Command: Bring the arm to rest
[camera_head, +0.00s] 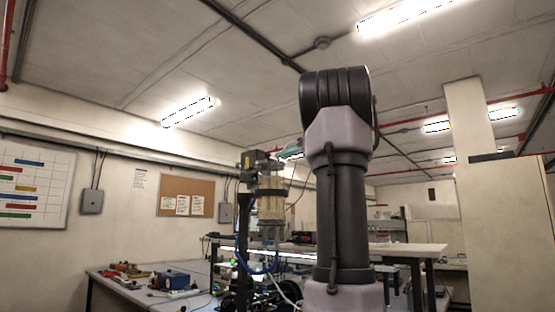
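My arm (343,200) rises upright in the middle right of the head view, with a dark rounded joint at its top. My gripper is not clearly seen; any part of it behind the arm is hidden. A clear, yellowish cylinder (270,205) in a dark stand shows just left of my arm, with a dark fitting (257,162) on top. A small teal piece (291,152) shows beside the fitting, close to the arm's outline; I cannot tell what it belongs to.
A workbench (120,295) at the lower left bears tools and a blue box (173,280). Another table (420,249) stands behind my arm. The space above the benches on the left looks free.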

